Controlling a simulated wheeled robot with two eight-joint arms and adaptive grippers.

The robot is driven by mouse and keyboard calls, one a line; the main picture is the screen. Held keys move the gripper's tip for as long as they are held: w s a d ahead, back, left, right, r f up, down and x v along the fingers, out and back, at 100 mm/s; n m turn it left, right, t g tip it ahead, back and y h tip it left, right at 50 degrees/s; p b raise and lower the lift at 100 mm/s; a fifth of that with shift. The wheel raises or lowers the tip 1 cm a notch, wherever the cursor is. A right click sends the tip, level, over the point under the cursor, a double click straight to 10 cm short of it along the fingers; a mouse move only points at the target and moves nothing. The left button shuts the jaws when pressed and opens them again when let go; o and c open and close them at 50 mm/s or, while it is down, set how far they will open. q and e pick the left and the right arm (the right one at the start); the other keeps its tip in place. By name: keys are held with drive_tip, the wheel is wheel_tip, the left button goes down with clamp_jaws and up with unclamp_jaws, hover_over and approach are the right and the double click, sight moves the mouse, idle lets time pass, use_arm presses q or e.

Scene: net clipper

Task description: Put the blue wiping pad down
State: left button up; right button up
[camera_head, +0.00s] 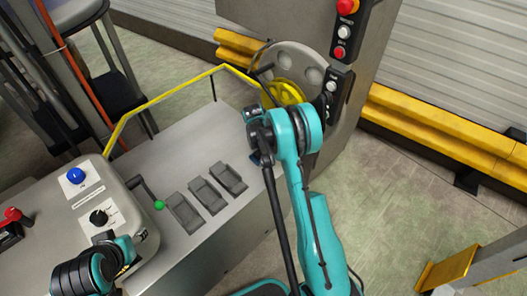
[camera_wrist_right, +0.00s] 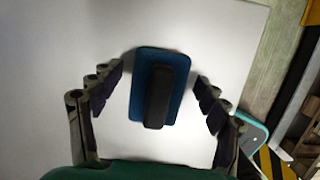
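The blue wiping pad (camera_wrist_right: 160,88) with its black handle lies on a pale flat surface in the right wrist view. A small dark-blue edge of the pad (camera_head: 255,159) seems to show beside my right arm in the head view. My right gripper (camera_wrist_right: 160,92) is open. Its fingers stand on either side of the pad, with a gap on both sides, and do not touch it. In the head view my right arm hides that gripper. My left arm shows at the bottom left; its gripper fingers are not visible.
A grey machine top (camera_head: 190,150) carries several dark grey blocks (camera_head: 207,194), a green-knobbed lever (camera_head: 158,205) and a control box with a blue button (camera_head: 76,175). A yellow rail (camera_head: 175,90) runs along its back edge. A handwheel (camera_head: 290,75) stands behind my right arm.

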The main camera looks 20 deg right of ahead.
drive_tip(key=shift+r, duration=0.3)
wheel_tip(320, 180, up, 11)
drive_tip(key=a+p, duration=0.2)
drive_tip(key=p, duration=0.2)
wheel_tip(320, 180, up, 10)
drive_tip(key=m+t, duration=0.2)
drive_tip(key=m, duration=0.2)
hover_over(259, 152)
drive_tip(key=s+a, duration=0.3)
drive_tip(key=s, duration=0.1)
drive_tip(key=s+a+r+m+t+y, duration=0.1)
drive_tip(key=s+a+r+m, duration=0.3)
drive_tip(key=s, duration=0.4)
drive_tip(key=s+a+r+m+t, duration=0.2)
drive_tip(key=s+r+m, duration=0.3)
drive_tip(key=s+m, duration=0.15)
drive_tip(key=s+a+f+m+t+y, duration=0.1)
drive_tip(key=s+a+m, duration=0.1)
drive_tip(key=s+m, duration=0.4)
drive_tip(key=shift+s+a+f+t, duration=0.3)
drive_tip(key=shift+s+a+f, duration=0.1)
drive_tip(key=shift+s, duration=1.45)
drive_tip(key=shift+o, duration=0.4)
drive_tip(key=shift+m, duration=0.25)
